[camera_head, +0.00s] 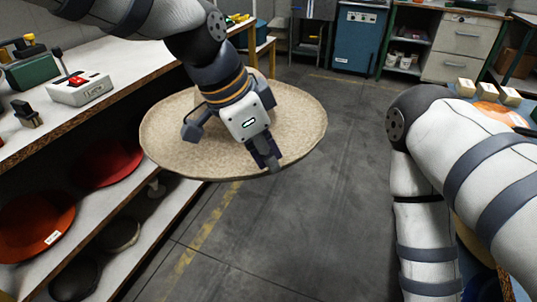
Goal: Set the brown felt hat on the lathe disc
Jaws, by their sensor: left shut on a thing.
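A wide-brimmed tan-brown felt hat (300,112) hangs in the air over the aisle, just right of the left-hand bench. My left gripper (266,158) is shut on this hat, with a dark finger at the brim near the front edge. The gripper and wrist cover the middle of the hat, so its crown is mostly hidden. My right arm stands at the right of the view, but its gripper is out of sight. I cannot pick out the lathe disc in this view.
The left bench (95,52) carries a white switch box (80,90). Its lower shelves hold a red hat (108,165), an orange-red hat (35,225) and darker ones. A blue cabinet (360,38) and drawers (460,50) stand behind. Wooden blocks (487,92) lie at right. The grey floor (310,230) is clear.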

